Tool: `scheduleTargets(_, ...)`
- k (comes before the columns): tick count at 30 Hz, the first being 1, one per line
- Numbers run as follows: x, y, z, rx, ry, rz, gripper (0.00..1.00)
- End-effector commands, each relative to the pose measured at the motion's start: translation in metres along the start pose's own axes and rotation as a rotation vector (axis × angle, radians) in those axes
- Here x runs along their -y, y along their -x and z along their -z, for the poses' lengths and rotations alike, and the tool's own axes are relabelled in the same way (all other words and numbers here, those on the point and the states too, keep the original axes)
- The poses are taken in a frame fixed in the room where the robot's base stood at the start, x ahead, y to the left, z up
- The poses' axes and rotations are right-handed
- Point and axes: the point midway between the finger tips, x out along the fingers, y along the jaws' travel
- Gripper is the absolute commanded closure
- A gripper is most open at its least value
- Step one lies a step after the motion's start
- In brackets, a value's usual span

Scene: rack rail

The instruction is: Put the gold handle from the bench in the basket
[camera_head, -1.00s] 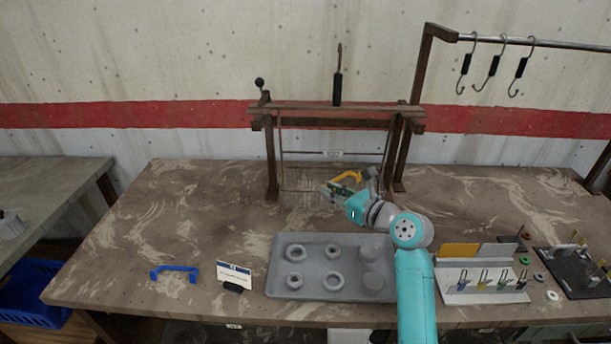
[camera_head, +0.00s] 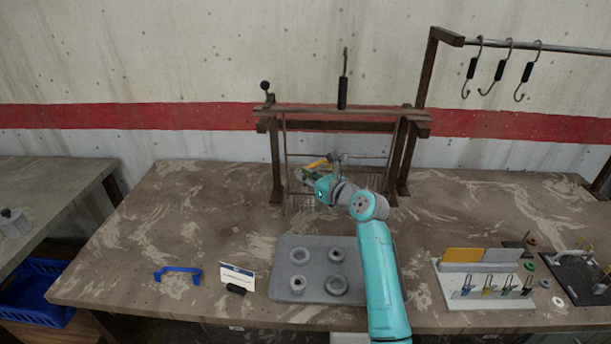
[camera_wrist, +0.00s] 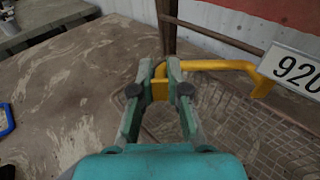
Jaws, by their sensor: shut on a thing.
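The gold handle (camera_wrist: 210,65) is a yellow bracket-shaped bar. My gripper (camera_wrist: 160,80) is shut on one end of it, and the rest of the bar reaches right in the wrist view. In the head view the handle (camera_head: 316,164) shows small at the tip of my gripper (camera_head: 308,176), in front of the wooden frame. The wire basket (camera_wrist: 230,120) lies below and to the right of the fingers in the wrist view. The handle is above the basket; the exact height is hard to tell. The basket in the head view (camera_head: 300,204) is partly hidden by my arm.
A white tag reading 920 (camera_wrist: 293,68) is by the basket. A wooden frame (camera_head: 276,165) stands around it. A grey tray with rings (camera_head: 310,242), a blue handle (camera_head: 178,271), a sign (camera_head: 237,275) and a white rack (camera_head: 484,300) are on the bench (camera_head: 130,240).

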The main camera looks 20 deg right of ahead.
Motion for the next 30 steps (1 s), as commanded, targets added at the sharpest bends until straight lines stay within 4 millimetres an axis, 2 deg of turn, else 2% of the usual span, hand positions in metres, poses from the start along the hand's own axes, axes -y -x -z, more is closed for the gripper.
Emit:
scheduleTargets(22,0.000,-0.001,0.011,0.002,0.001,0.000,1.00)
scheduleTargets(23,0.000,-0.001,0.011,0.001,0.001,0.000,0.83)
scheduleTargets(24,0.000,-0.001,0.011,0.001,0.001,0.000,0.73)
scheduleTargets(26,0.000,-0.001,0.011,0.001,0.001,0.000,0.61)
scheduleTargets(30,0.000,-0.001,0.011,0.001,0.001,0.000,0.61)
